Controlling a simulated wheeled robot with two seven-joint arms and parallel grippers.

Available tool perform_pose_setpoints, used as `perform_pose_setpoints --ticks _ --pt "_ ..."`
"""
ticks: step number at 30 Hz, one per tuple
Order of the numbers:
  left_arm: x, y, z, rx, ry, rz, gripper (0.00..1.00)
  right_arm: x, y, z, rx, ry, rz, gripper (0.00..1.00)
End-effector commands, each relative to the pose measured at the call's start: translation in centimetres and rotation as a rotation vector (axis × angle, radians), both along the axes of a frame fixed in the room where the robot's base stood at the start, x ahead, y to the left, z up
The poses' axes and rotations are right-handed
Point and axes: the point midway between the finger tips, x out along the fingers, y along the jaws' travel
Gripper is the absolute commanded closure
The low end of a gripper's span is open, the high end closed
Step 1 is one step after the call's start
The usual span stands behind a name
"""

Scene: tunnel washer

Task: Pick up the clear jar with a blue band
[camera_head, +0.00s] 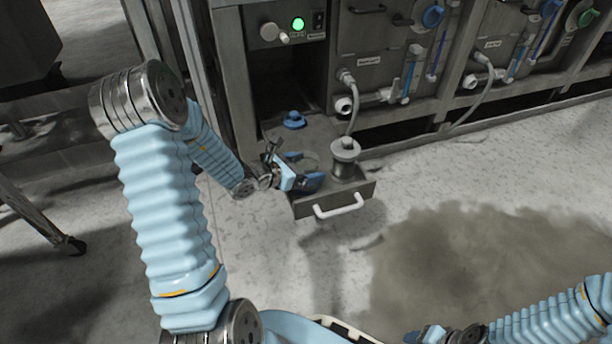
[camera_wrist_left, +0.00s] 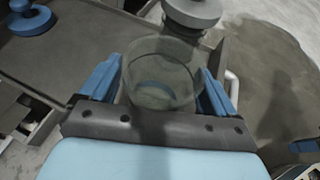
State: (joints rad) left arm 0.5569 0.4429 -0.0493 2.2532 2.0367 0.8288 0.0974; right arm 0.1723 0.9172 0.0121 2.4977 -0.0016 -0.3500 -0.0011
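The clear jar (camera_wrist_left: 160,78) stands upright in the left wrist view, with a blue band low on it. It also shows in the head view (camera_head: 311,160), partly hidden by my left gripper. My left gripper (camera_head: 309,176) has one blue finger on each side of the jar; in the left wrist view (camera_wrist_left: 162,88) the fingers lie very close to its walls. I cannot tell whether they press on it. The jar is in the pulled-out drawer (camera_head: 367,190). My right gripper (camera_head: 430,336) is at the bottom edge, mostly cut off.
A grey-lidded container (camera_head: 345,152) stands right beside the jar. A blue-knobbed lid (camera_head: 293,120) lies farther back in the drawer; it also shows in the left wrist view (camera_wrist_left: 30,20). The white drawer handle (camera_head: 338,207) sticks out in front. Washer panels with hoses (camera_head: 375,72) rise behind.

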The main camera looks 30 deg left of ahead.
Motion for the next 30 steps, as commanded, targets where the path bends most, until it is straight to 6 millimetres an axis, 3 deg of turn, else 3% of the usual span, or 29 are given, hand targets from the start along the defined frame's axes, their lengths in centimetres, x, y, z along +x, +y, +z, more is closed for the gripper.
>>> perform_pose_setpoints --ticks 1,9,20,26,30 --pt "0.0 0.0 0.0 0.000 0.000 0.000 0.18 0.0 0.0 0.0 0.000 0.000 0.000 0.43" --pt "0.0 0.0 0.0 0.000 -0.001 0.000 0.58 0.0 0.0 0.0 0.000 0.000 0.000 0.43" --pt "0.0 0.0 0.8 0.002 -0.002 0.000 0.58 0.0 0.0 0.3 0.000 0.001 0.000 0.43" --pt "-0.2 0.1 4.0 0.002 -0.004 0.001 0.58 -0.1 0.0 1.4 0.000 0.002 0.002 0.43" --pt "-3.2 0.2 7.7 0.004 -0.006 0.002 0.58 -0.1 0.0 2.7 0.001 0.005 0.003 0.43"
